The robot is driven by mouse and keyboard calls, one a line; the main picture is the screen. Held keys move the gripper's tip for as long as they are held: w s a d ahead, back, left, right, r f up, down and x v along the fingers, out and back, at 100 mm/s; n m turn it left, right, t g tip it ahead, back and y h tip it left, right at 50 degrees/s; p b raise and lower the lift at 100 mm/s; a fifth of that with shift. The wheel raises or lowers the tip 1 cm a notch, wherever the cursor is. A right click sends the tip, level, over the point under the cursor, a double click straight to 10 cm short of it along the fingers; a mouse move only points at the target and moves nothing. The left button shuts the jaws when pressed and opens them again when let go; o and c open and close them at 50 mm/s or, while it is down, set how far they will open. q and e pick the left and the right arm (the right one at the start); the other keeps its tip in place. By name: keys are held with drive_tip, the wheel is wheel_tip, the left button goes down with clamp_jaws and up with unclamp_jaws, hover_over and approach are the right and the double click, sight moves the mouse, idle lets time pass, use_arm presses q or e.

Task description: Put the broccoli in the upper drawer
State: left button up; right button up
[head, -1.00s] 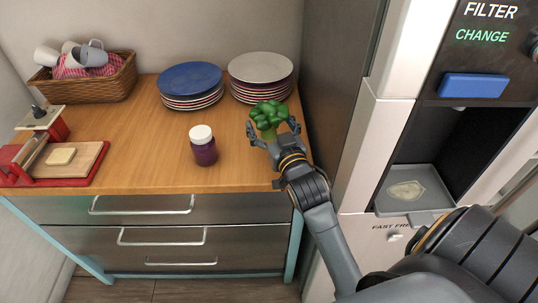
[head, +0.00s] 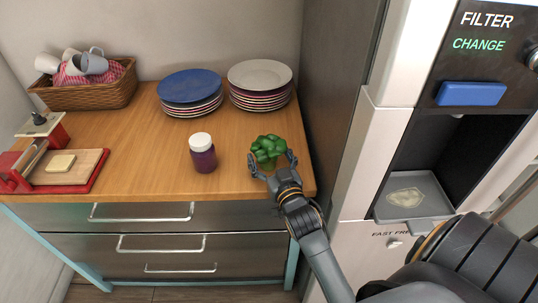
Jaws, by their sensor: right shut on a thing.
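The green broccoli (head: 268,149) is at the right end of the wooden counter, near its front. My right gripper (head: 271,163) is shut on its lower part; the stalk is mostly hidden by the fingers. I cannot tell whether the broccoli touches the counter. The upper drawer (head: 70,216), grey metal with a silver bar handle (head: 140,218), is shut just under the counter top. My left gripper is not in view.
A purple jar (head: 203,158) with a white lid stands left of the broccoli. Plate stacks (head: 191,93) (head: 260,86) stand behind. A wicker basket (head: 90,97) and a red-edged cutting board (head: 65,172) are left. A lower drawer (head: 80,246) is shut. The fridge (head: 355,150) borders the right.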

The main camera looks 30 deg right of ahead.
drive_tip(key=o, duration=1.4)
drive_tip(key=shift+f+b, duration=0.25)
drive_tip(key=shift+b, duration=0.3)
drive_tip(key=b+v, duration=0.1)
drive_tip(key=v, duration=1.2)
drive_tip(key=shift+s+r+b, duration=0.2)
drive_tip(key=shift+s+b, duration=0.2)
drive_tip(key=shift+s, duration=0.05)
drive_tip(key=shift+d, duration=0.1)
